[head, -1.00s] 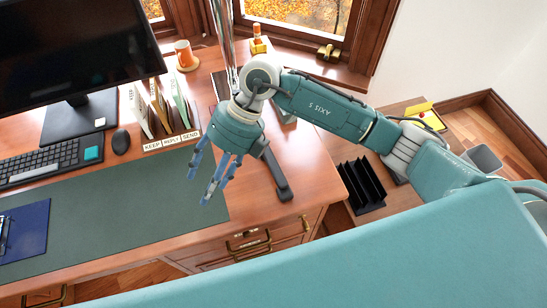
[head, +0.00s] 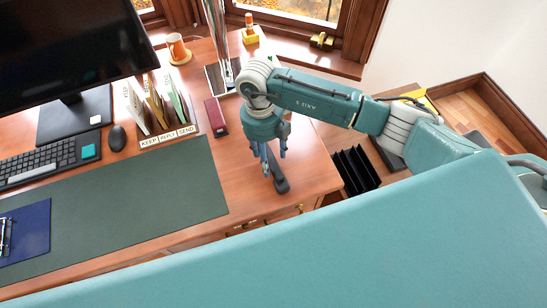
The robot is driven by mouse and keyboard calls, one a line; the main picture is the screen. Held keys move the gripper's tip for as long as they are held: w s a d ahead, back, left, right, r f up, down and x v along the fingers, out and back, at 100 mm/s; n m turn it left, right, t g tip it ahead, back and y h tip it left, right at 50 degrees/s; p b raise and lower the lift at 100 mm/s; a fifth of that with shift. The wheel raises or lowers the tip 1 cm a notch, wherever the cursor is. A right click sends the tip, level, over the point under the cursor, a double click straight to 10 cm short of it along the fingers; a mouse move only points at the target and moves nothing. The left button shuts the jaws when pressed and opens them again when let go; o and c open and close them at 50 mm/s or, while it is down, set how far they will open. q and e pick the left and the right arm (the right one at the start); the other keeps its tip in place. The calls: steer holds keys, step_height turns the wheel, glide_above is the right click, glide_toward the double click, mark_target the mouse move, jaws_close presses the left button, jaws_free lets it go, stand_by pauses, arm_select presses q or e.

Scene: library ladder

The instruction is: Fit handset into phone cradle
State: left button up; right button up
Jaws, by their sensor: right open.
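The dark grey handset (head: 281,184) lies on the desk near its right end, with its near end showing. The rest of it is hidden under my right gripper (head: 273,163). That gripper is open, fingers pointing down over the handset; I cannot tell whether they touch it. The phone cradle is not clearly seen; my right arm covers part of the desk there. My left gripper is not in view.
The wooden desk (head: 245,190) carries a green mat (head: 120,205), a letter sorter (head: 160,110), a dark red case (head: 216,117) and a monitor (head: 70,45). A black rack (head: 355,170) stands beyond the desk's right edge.

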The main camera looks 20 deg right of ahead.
steer(key=shift+s+f, duration=0.15)
steer(key=shift+f, duration=0.95)
steer(key=c, duration=1.2)
steer(key=shift+c, duration=0.9)
steer(key=shift+r, duration=0.15)
